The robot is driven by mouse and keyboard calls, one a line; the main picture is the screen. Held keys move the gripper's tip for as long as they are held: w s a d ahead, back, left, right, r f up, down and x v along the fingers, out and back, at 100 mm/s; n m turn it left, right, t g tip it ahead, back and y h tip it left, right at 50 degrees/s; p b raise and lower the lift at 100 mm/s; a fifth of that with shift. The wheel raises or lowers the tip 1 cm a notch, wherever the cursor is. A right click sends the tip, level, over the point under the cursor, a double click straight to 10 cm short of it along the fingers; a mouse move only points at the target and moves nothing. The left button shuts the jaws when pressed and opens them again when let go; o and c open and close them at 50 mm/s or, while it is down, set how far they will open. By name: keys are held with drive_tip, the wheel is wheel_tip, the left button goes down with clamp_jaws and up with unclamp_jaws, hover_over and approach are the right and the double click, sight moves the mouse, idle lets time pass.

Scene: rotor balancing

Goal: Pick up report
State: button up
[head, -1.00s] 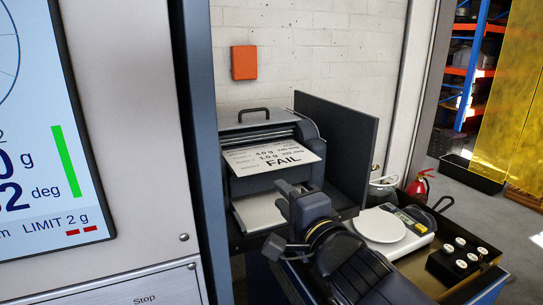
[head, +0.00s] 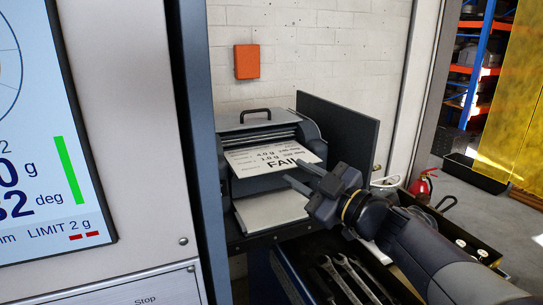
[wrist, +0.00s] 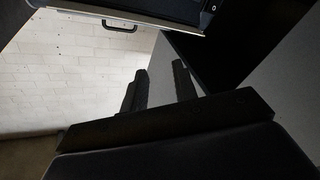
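The report (head: 250,160) is a white printed sheet with "FAIL" in large letters, sticking out of the front slot of the dark printer (head: 232,133). My gripper (head: 292,170) is at the sheet's lower right edge, coming from the right. Its two fingers are apart, and the upper finger overlaps the sheet's corner in the head view, hiding part of the last letter. I cannot tell whether the sheet's edge lies between the fingers. In the wrist view the fingers (wrist: 157,88) also stand apart, with no sheet clearly seen between them.
A light tray (head: 270,212) juts out below the slot. A dark upright panel (head: 345,130) stands right of the printer. An open drawer with wrenches (head: 350,275) lies below my arm. The large machine with a screen (head: 110,265) fills the left.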

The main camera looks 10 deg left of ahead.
sight(262, 160)
drive_tip(key=d+f+n+g, duration=0.3)
drive_tip(key=d+n+g, duration=0.1)
drive_tip(key=n, duration=1)
drive_tip(key=p+x, duration=0.3)
drive_tip(key=x, duration=0.8)
drive_tip(key=shift+w+r+y+p, duration=0.3)
drive_tip(key=shift+w+r+p, duration=0.05)
drive_tip(key=shift+w, duration=0.05)
drive_tip(key=shift+a, duration=0.1)
drive_tip(key=shift+c, duration=0.2)
clamp_jaws()
